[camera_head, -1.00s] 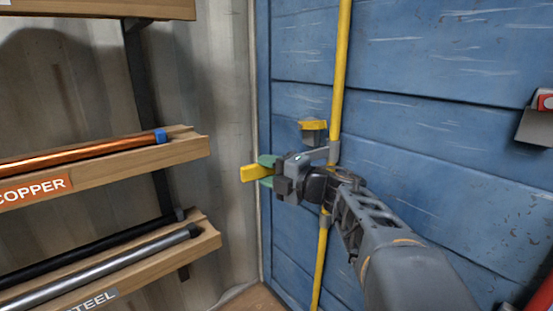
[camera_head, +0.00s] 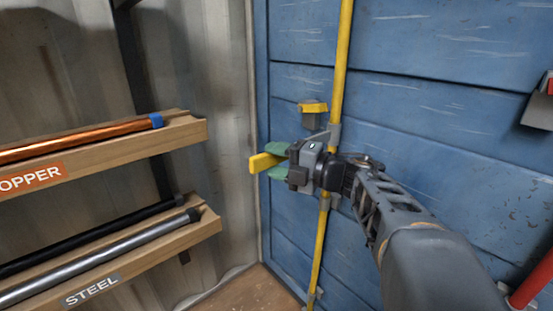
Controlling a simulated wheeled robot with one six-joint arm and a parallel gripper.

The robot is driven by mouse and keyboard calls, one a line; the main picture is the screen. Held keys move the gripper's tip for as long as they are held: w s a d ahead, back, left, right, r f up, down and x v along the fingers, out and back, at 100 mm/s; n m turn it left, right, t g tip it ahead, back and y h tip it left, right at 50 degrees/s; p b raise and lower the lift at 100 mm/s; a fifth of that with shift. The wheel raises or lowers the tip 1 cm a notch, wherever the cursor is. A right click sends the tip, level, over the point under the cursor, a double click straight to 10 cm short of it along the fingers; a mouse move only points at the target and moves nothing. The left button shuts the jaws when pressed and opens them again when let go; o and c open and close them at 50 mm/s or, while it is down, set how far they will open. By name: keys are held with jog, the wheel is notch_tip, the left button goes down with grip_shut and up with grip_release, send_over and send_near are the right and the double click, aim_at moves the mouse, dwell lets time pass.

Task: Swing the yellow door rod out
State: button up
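The yellow door rod (camera_head: 342,60) runs nearly upright along the blue door (camera_head: 420,60), held by grey brackets. Its yellow handle (camera_head: 263,162) points left, past the door's left edge in the picture. My gripper (camera_head: 279,162) is at the handle, with one green finger above it and one below. The fingers look shut on the handle. My gripper and wrist hide the handle's inner part and a stretch of the rod. A yellow-topped grey catch (camera_head: 312,109) sits on the door just above my gripper, apart from it.
At the left, wooden racks hold a copper rod (camera_head: 80,137) and black and steel rods (camera_head: 110,259) against a corrugated wall (camera_head: 215,110). A grey box with a red part (camera_head: 542,105) is on the door at the right. A red bar (camera_head: 535,278) shows at lower right.

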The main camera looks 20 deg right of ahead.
jog(key=shift+o, duration=1.3)
jog(key=shift+d, duration=0.1)
jog(key=p+v, duration=0.2)
jog(key=v, duration=1.1)
jog(key=shift+s+d, duration=0.2)
jog(key=shift+s, duration=0.1)
jog(key=shift+r, duration=0.1)
